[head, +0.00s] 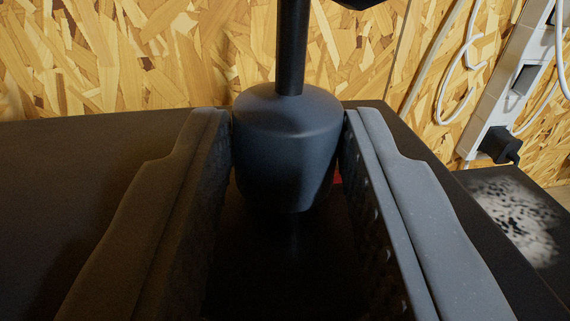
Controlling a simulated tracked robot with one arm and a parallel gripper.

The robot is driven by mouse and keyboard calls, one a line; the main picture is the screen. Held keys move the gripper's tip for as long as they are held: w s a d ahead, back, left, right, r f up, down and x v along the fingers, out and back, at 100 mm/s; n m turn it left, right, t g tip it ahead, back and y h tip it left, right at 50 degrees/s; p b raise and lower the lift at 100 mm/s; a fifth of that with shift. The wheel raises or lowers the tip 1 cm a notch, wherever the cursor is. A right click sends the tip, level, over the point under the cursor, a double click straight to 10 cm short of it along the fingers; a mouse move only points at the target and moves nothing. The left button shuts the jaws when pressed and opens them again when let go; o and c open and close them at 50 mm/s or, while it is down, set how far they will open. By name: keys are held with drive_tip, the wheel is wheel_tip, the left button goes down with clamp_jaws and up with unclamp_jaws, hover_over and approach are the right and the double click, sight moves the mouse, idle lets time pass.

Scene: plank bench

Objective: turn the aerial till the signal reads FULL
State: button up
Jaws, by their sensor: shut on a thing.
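The aerial shows as a dark grey rounded base (285,150) with a thin black mast (292,48) rising from its top and out of the picture. The base stands upright in the middle of the head view. My gripper (288,135) is shut on the base, with one finger against its left side and the other against its right. A small bit of red shows behind the base by the right finger. The upper end of the mast is out of view. No signal reading shows.
The black bench top (80,190) is bare to the left. A chipboard wall (150,60) stands close behind. At right are a white power strip (510,95) with a black plug (500,145), loose white cables, and a speckled black-and-white patch (515,215).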

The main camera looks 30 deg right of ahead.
drive_tip(key=o, duration=1)
drive_tip(key=shift+d, duration=0.1)
drive_tip(key=shift+c, duration=0.2)
drive_tip(key=shift+s, duration=0.1)
drive_tip(key=shift+s+a+r, duration=0.1)
drive_tip(key=shift+s+a, duration=0.3)
drive_tip(key=shift+b+v, duration=0.55)
drive_tip(key=shift+v, duration=2.15)
drive_tip(key=v, duration=0.7)
drive_tip(key=shift+p, duration=0.4)
